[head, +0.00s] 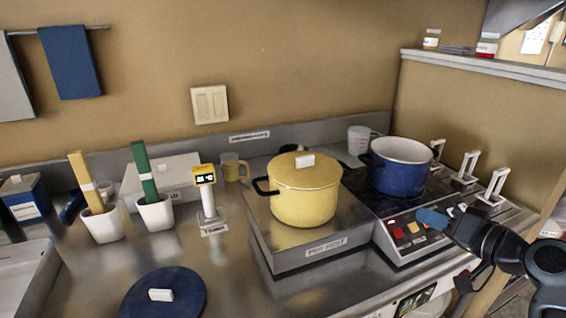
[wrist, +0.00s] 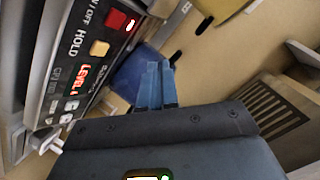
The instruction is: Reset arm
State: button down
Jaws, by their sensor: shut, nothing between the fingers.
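My gripper (head: 432,219) is in front of the stove's control panel at the right in the head view. Its blue fingers (wrist: 155,86) are together with nothing between them in the wrist view. The control panel (wrist: 85,65) with its red and yellow buttons lies to the left of the fingers there. A blue pot (head: 397,170) without a lid stands on the dark cooktop behind my gripper. A yellow pot (head: 304,195) with its lid on stands on the steel pot rest (head: 310,250) to the left.
A round dark blue lid (head: 190,292) lies on the front counter. White holders with a yellow (head: 80,180) and a green handle (head: 144,172) stand at the left, beside a small display stand (head: 208,205). White levers (head: 495,185) rise behind the panel at the right.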

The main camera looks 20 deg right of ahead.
jog(key=shift+f, duration=0.1)
jog(key=s+a+f+g+h, duration=0.2)
jog(key=s+a+f+h, duration=0.1)
jog(key=s+a+f, duration=1.05)
jog(key=s+a+r+n+t, duration=0.1)
jog(key=s+a+r+n, duration=0.2)
jog(key=s, duration=0.7)
jog(key=s+a+r+n+y, duration=0.1)
jog(key=s+a+r+n, duration=0.3)
jog(key=s, duration=0.7)
notch_tip(320, 180, up, 4)
jog(key=a, duration=0.2)
jog(key=shift+s+a+f+t, duration=0.15)
jog(key=shift+s+a+t, duration=0.1)
jog(key=shift+a+t, duration=0.15)
